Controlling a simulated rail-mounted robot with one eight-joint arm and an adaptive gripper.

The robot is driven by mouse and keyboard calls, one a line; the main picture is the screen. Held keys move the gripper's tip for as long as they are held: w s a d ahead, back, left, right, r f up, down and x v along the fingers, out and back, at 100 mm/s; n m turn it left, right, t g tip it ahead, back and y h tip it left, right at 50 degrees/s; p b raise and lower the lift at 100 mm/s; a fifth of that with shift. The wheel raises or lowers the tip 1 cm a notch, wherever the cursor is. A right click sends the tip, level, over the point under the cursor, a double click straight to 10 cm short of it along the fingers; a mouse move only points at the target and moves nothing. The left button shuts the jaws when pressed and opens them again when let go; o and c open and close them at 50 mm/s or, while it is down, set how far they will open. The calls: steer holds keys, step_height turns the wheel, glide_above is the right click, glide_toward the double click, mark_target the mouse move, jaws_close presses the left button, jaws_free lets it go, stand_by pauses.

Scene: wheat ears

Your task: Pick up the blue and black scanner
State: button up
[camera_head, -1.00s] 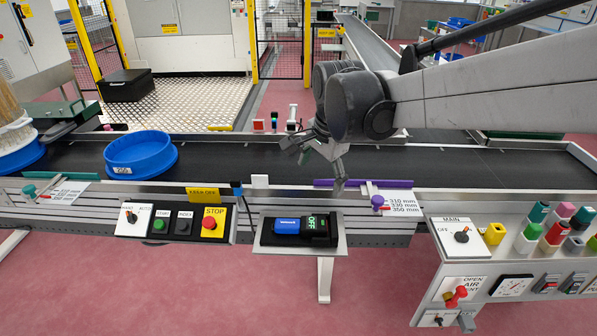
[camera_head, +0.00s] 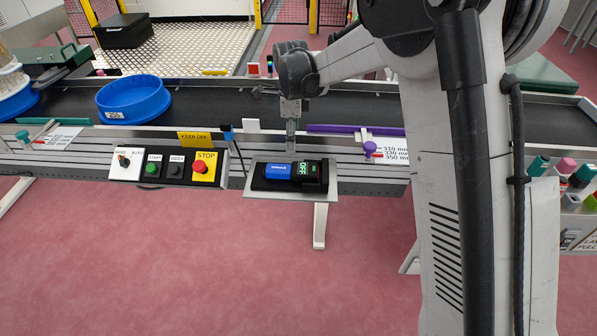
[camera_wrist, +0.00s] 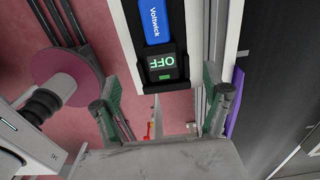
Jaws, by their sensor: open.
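The blue and black scanner (camera_head: 279,171) lies in a black holder on a small grey shelf (camera_head: 285,194) at the front of the conveyor. Its black end shows a green "OFF" display. In the wrist view the scanner (camera_wrist: 156,22) is at the top centre, with its display end nearest my gripper. My gripper (camera_head: 290,148) is above and just behind the shelf, pointing down. In the wrist view my gripper (camera_wrist: 162,92) is open and empty, its green-padded fingers apart on either side below the scanner. No contact with the scanner shows.
A control panel (camera_head: 166,168) with a red STOP button stands left of the shelf. A blue round tub (camera_head: 133,98) sits on the dark conveyor (camera_head: 215,103). Pink floor lies open in front.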

steer(key=b, duration=0.1)
glide_above(295, 168)
steer(key=f, duration=0.8)
steer(key=shift+w+a, duration=0.15)
steer(key=shift+a, duration=0.2)
steer(key=shift+d+f+b, duration=0.15)
steer(key=shift+f+b, duration=0.3)
steer(key=shift+f, duration=0.95)
steer(key=shift+d+f+b, duration=0.15)
steer(key=shift+f+b, duration=0.25)
steer(key=shift+f, duration=0.95)
steer(key=shift+r, duration=0.1)
steer(key=c, duration=1.5)
steer(key=shift+r, duration=0.1)
step_height(295, 168, up, 4)
steer(key=shift+f+p, duration=0.1)
steer(key=shift+p, duration=0.5)
steer(key=s+a+r, duration=0.2)
steer(key=a, duration=0.1)
steer(key=s+a+r+p, duration=0.1)
steer(key=s+a+r, duration=0.1)
steer(key=s+a, duration=0.1)
steer(key=s+a+r, duration=0.2)
steer(key=a+r, duration=0.1)
steer(key=shift+s+a+p, duration=0.15)
steer(key=shift+s+p, duration=0.05)
steer(key=shift+p, duration=0.2)
